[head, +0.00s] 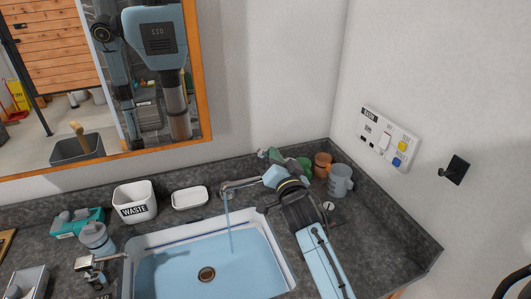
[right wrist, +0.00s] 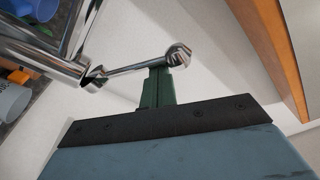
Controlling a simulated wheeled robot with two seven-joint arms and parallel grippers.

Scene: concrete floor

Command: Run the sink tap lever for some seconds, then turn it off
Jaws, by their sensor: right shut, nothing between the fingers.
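The chrome tap (head: 240,184) stands at the back of the sink (head: 280,238). A thin blue stream of water (head: 229,225) falls from its spout into the basin. My right gripper (head: 270,156) is at the right end of the tap, over the back of the counter. In the right wrist view the tap lever (right wrist: 140,68) is a chrome rod with a ball end, and the shut green fingers (right wrist: 158,86) are right by the ball, with nothing between them. I cannot tell whether they touch it. My left gripper is not in view.
A white waste bin (head: 134,203) and a soap dish (head: 190,198) stand left of the tap. An orange cup (head: 322,165) and a grey mug (head: 340,181) stand close right of my gripper. A mirror hangs behind. A switch panel (head: 388,138) is on the right wall.

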